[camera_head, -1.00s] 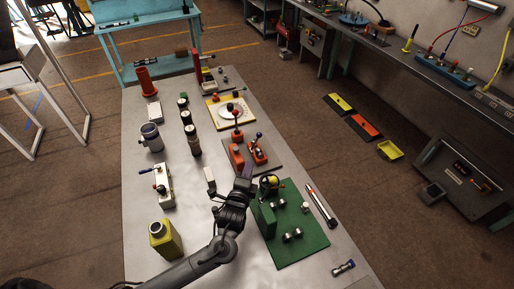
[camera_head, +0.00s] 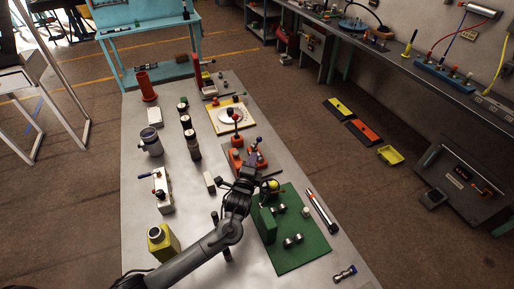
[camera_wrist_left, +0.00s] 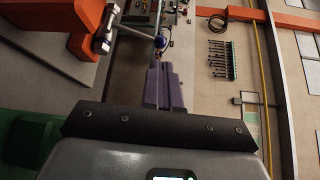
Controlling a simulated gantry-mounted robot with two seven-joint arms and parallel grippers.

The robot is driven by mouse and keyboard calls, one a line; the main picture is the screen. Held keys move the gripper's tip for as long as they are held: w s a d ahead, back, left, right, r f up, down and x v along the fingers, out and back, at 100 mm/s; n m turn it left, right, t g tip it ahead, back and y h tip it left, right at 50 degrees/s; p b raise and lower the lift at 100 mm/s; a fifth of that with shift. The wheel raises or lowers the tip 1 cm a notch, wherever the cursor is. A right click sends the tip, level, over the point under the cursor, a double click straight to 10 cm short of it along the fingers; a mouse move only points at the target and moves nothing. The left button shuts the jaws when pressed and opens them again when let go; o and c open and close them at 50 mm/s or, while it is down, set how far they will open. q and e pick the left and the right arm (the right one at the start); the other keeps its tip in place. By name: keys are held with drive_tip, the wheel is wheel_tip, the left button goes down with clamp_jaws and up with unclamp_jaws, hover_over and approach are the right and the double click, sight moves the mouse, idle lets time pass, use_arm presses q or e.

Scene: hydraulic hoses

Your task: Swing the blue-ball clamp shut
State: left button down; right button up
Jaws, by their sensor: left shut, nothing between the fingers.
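A green board (camera_head: 300,256) with metal fittings and a yellow-topped part lies just right of my left arm. A pale block (camera_head: 209,182) and dark cylinders (camera_head: 192,143) stand to the left.

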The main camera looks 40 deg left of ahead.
sight(259, 141)
use_arm(q)
drive_tip(key=x, duration=0.7)
drive_tip(key=shift+w+b, duration=0.15)
drive_tip(key=shift+b, duration=0.15)
use_arm(e)
drive_tip(key=shift+f, duration=0.4)
use_arm(q)
drive_tip(key=shift+a, duration=0.1)
